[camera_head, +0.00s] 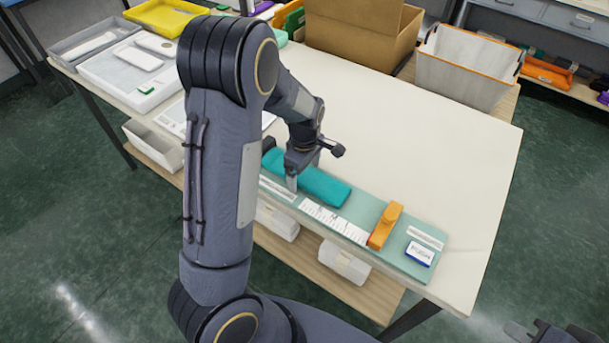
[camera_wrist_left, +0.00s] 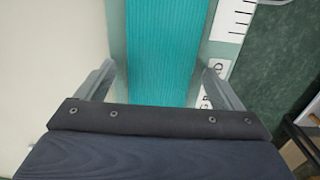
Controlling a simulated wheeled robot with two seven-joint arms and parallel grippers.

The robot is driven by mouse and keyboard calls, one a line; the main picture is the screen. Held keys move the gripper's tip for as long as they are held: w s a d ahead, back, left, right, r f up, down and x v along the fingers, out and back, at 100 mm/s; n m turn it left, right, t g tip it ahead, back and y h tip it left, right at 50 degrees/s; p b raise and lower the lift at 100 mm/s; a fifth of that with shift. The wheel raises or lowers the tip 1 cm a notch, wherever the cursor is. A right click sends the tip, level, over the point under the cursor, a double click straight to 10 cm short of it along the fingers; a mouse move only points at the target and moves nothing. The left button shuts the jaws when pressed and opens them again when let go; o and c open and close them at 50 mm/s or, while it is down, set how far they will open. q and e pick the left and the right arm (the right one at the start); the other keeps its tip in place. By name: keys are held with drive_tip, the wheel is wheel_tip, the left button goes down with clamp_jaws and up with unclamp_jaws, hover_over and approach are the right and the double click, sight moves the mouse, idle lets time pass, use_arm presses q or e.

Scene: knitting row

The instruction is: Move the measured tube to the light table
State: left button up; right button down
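The teal ribbed tube (camera_head: 322,187) lies flat on a pale green measuring board (camera_head: 384,261) with a white ruler (camera_head: 335,220). My left gripper (camera_head: 303,172) is over the tube, fingers pointing down. In the left wrist view the tube (camera_wrist_left: 163,50) runs between the two spread fingers, with a gap visible on each side. An orange block (camera_head: 385,226) stands across the board, to the right of the tube. The light table is not clearly identifiable; a white shallow tray (camera_head: 100,73) with flat items is at the back left. My right gripper (camera_head: 550,333) is partly cut off at the bottom right.
A yellow tray (camera_head: 165,14), a cardboard box (camera_head: 360,38) and a white bin with an orange rim (camera_head: 466,70) stand along the back. White rolls (camera_head: 343,262) lie on the shelf below. The tabletop (camera_head: 440,160) right of the board is clear.

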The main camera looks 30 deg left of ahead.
use_arm(q)
drive_tip(key=c, duration=1)
drive_tip(key=shift+r, duration=0.15)
